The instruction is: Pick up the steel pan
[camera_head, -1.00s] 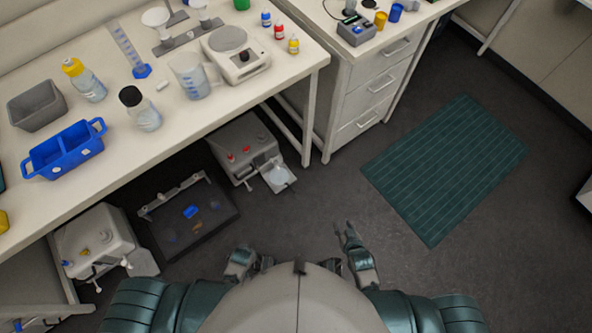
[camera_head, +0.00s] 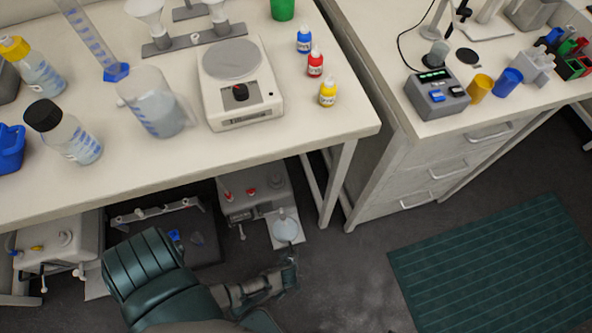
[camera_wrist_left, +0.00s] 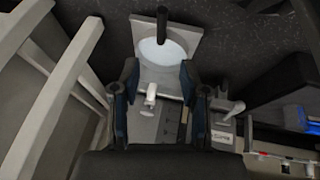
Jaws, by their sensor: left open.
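A round grey metal pan (camera_head: 232,60) lies flat on top of a white balance (camera_head: 240,105) on the left bench; it looks like the steel pan. My left gripper (camera_head: 286,272) is low over the floor, below the bench front and well apart from that pan. In the left wrist view its two fingers (camera_wrist_left: 160,88) are apart with nothing held between them. Beyond the fingers is a pale round disc (camera_wrist_left: 160,52) on a square plate, part of a machine under the bench; it also shows in the head view (camera_head: 286,229). My right gripper is not in view.
A beaker (camera_head: 157,108) stands left of the balance. Blue, red (camera_head: 315,62) and yellow dropper bottles stand to its right. The bench's front edge and leg (camera_head: 338,180) lie between my left gripper and the bench top. A green mat (camera_head: 500,265) lies on the floor at right.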

